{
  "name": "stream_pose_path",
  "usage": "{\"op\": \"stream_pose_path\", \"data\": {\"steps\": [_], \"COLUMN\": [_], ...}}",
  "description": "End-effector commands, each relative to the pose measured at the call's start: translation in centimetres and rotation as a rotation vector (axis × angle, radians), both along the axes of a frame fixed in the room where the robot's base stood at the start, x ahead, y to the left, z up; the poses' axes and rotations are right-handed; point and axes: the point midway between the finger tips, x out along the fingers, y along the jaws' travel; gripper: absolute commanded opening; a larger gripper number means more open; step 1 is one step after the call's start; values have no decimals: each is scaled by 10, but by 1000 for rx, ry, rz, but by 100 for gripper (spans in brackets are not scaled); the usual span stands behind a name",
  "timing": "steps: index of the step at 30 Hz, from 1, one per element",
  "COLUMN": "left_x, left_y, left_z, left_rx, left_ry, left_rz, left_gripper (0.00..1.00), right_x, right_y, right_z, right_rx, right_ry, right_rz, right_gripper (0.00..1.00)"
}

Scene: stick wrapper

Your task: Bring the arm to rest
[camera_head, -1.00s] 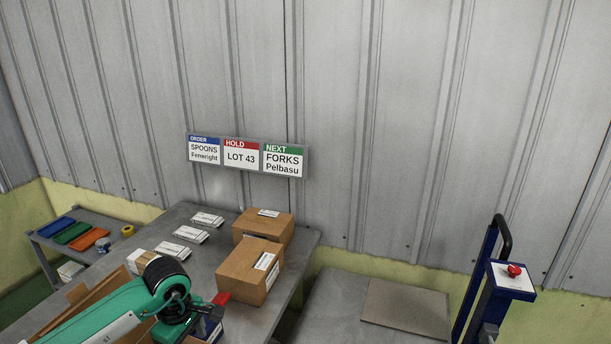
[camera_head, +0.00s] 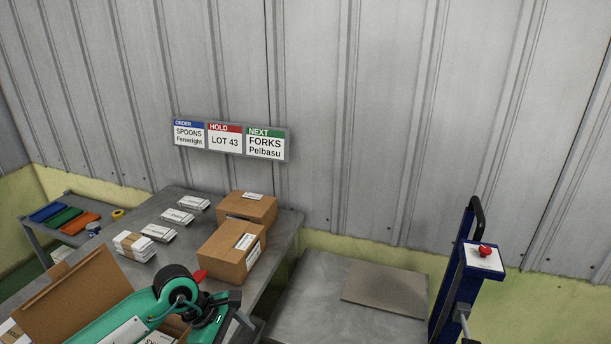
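My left arm, green with black joints, comes in from the lower left over the table (camera_head: 283,232). Its dark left gripper (camera_head: 240,309) is above the table's front part, right of an open cardboard carton (camera_head: 78,295). The fingers are small and dark, and I cannot tell whether they are apart. No held thing can be made out. The arm hides part of the carton and the table front. My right gripper is not in view.
Two closed brown boxes (camera_head: 228,255) (camera_head: 247,208) stand behind the arm, with a red item (camera_head: 200,275) nearby. White packs (camera_head: 135,246) lie on the table's left. A cart (camera_head: 70,217) holds coloured trays. A grey bench (camera_head: 315,285) and a blue post (camera_head: 455,285) with a red button (camera_head: 485,251) are right.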

Motion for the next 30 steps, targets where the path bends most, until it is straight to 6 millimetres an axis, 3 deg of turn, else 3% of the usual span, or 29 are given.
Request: {"op": "stream_pose_path", "data": {"steps": [5, 9, 14, 18, 22, 26, 30], "left_x": [-21, -37, -39, -28, -13, 1, 8], "left_y": [-62, -109, -129, -117, -88, -47, 1], "left_z": [22, 65, 121, 161, 180, 177, 149], "left_rx": [-325, -681, -1073, -1391, -1658, -1893, -2104], "left_ry": [67, 183, 363, 555, 752, 964, 1196], "left_rz": [86, 222, 429, 649, 882, 1143, 1462], "left_gripper": [76, 76, 76, 76, 76, 76, 76], "right_x": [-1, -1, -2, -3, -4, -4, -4], "right_y": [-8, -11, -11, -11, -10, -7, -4], "right_z": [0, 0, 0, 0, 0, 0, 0], "right_rx": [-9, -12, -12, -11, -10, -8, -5], "right_ry": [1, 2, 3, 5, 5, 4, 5], "right_rz": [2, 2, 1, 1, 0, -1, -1], "right_gripper": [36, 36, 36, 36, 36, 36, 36]}}
